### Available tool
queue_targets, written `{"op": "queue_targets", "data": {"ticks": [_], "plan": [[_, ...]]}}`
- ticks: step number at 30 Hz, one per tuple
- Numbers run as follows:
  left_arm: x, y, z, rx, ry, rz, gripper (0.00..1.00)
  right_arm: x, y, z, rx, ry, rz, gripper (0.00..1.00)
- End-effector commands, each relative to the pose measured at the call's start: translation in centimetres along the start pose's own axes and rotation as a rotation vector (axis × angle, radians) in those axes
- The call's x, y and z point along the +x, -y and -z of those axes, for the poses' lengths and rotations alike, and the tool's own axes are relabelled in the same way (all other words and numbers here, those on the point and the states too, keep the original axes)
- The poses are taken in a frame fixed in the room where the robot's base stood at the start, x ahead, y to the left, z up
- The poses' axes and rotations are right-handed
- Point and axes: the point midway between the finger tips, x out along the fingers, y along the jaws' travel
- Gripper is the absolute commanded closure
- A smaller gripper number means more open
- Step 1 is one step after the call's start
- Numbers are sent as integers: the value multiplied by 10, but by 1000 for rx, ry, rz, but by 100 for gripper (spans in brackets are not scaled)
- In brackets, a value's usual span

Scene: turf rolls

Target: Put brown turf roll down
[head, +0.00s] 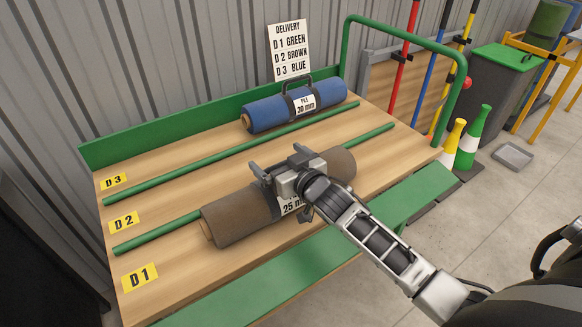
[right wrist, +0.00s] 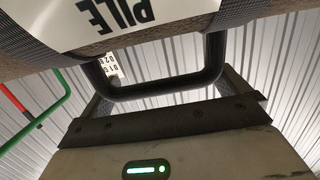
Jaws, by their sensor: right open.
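The brown turf roll (head: 240,217) lies level along the wooden bench (head: 170,270), beside or over the front green rail (head: 155,233), which it partly hides. I cannot tell whether it touches that rail. Its white label (head: 290,206) reads 25 mm. My right gripper (head: 285,172) is over the middle of the roll with its jaws open. The right wrist view shows the roll's black handle (right wrist: 160,90) close in front of the gripper, and the PILE label (right wrist: 115,15) beyond. The head view hides the handle behind the gripper. My left gripper is out of view.
A blue roll (head: 265,115) lies at the back, in lane D3 (head: 113,181). Lane D2 (head: 123,222) looks clear; D1 (head: 139,277) is the front lane. A delivery sign (head: 289,50) lists D1 green, D2 brown, D3 blue. A green hoop (head: 455,100) stands at the right end.

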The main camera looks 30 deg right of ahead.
Motion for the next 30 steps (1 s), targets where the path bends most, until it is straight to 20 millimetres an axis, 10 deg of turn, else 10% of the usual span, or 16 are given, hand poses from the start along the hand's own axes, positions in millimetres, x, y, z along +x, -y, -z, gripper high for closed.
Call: {"op": "queue_targets", "data": {"ticks": [20, 30], "plan": [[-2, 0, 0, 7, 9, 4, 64, -115, 1, -3, 0, 8, 1, 0], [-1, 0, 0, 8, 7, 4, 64, -200, 110, -113, 29, 373, 135, 0]]}}
